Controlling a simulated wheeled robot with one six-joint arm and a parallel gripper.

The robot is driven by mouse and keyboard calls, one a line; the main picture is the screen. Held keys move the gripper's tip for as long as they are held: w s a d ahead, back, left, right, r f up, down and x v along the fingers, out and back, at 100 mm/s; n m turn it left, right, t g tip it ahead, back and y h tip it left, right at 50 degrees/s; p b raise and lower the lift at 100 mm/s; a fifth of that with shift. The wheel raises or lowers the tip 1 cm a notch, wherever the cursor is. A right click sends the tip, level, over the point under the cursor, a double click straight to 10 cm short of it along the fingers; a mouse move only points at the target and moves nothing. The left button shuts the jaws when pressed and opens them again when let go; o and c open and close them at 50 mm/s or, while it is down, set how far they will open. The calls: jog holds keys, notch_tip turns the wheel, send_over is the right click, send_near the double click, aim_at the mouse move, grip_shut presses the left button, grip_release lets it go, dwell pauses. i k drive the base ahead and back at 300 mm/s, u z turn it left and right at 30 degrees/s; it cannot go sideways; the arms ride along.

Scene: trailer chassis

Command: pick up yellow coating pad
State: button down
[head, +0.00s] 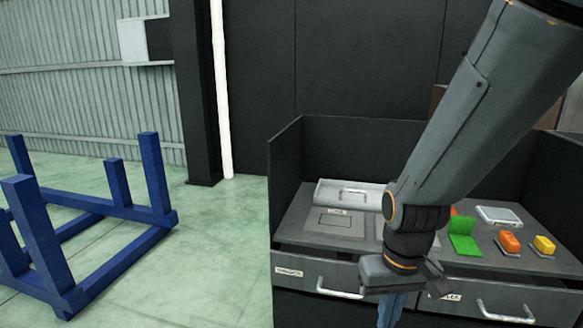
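The yellow coating pad (544,245) is a small yellow block on the dark top of the workbench, at its right side in the head view. My gripper (403,282) hangs low in front of the bench's drawers, to the left of the yellow pad and apart from it. A blue-grey piece (390,311) shows below my gripper and runs out of the bottom of the picture. I cannot tell whether it is part of my gripper or something in it. The fingertips are not clear, so the opening between them cannot be judged.
An orange block (509,243) sits just left of the yellow pad, with a green bracket-like piece (463,238) farther left. A pale flat box (499,215) lies behind. Drawers with handles (340,288) front the bench. A blue frame (90,225) stands on the floor at left.

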aim_at(543, 248)
jog(key=z, duration=0.45)
jog(key=k, duration=0.6)
jog(key=z, duration=0.55)
jog(key=i, duration=0.6)
jog(key=z, duration=0.65)
jog(key=i, duration=0.7)
